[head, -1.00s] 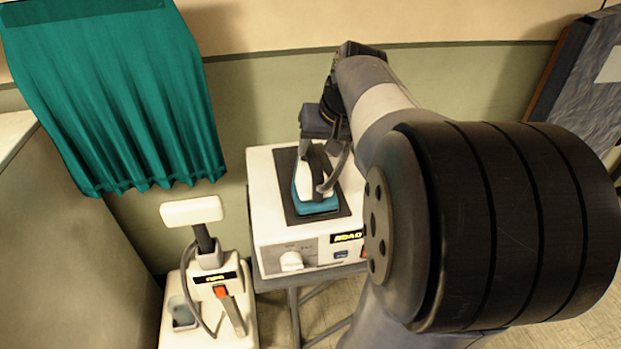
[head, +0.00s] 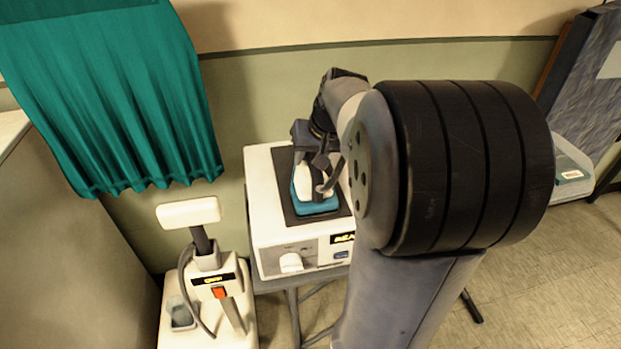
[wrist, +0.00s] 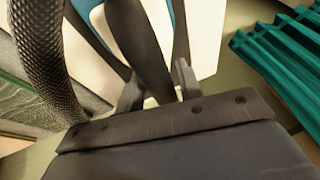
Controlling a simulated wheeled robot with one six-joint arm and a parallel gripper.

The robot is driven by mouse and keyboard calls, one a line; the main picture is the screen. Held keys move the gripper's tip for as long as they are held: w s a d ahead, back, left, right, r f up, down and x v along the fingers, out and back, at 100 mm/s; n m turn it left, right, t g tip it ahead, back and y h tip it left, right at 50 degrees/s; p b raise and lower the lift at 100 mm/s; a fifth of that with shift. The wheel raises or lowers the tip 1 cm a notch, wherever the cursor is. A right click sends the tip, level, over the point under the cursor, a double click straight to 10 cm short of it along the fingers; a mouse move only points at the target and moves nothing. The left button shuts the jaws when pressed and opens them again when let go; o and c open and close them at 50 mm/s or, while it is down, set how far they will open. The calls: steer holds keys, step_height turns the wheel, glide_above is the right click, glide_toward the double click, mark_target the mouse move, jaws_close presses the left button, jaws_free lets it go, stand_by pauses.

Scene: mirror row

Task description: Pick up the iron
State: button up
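The iron (head: 318,206), with a teal base and white body, rests flat on a dark pad on top of the white station box. My gripper (head: 322,160) is at the iron's upper rear part and hides some of it. In the wrist view, a dark strip, seemingly the iron's handle (wrist: 140,45), runs between the two grey fingers of my gripper (wrist: 158,85). The fingers stand apart on either side of it, and a gap seems to show by the right finger. Part of the iron's white and teal body shows beyond.
The white box (head: 265,200) stands on a grey-legged stand. A white steamer-like unit (head: 215,300) with a T-shaped head stands at the left. A teal curtain (head: 120,100) hangs behind it. A dark panel (head: 590,90) and pale tray (head: 570,165) are at the right.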

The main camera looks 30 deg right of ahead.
jaws_close()
stand_by(0.4)
stand_by(0.6)
steer(key=shift+w+r, duration=0.1)
steer(key=shift+r, duration=0.1)
